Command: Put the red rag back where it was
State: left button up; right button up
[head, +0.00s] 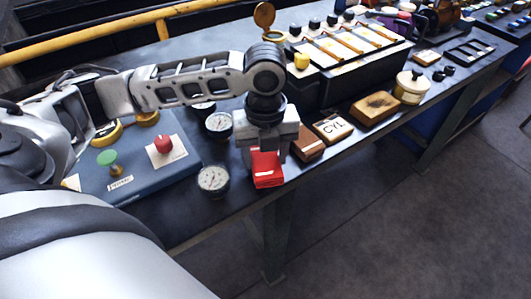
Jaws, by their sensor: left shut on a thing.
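The red rag (267,172) shows as a small folded red piece at the front edge of the dark bench (230,205). My left gripper (266,150) points down over it and is shut on it. The gripper hides the back of the rag, and I cannot tell whether the rag touches the bench. My right gripper is not in view.
Round gauges (213,179) lie left of the rag. A blue panel with a red knob (163,143) is further left. Brown blocks (307,147), a CYL sign (333,126) and a cream pot (411,87) stand to the right. A black rack (345,75) stands behind.

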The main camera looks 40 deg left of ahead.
aim_at(266, 158)
pick_arm(q)
jog(key=shift+f, duration=0.15)
jog(key=o, duration=1)
notch_tip(266, 158, up, 12)
jog(key=shift+r+p, duration=0.15)
jog(key=shift+p, duration=0.45)
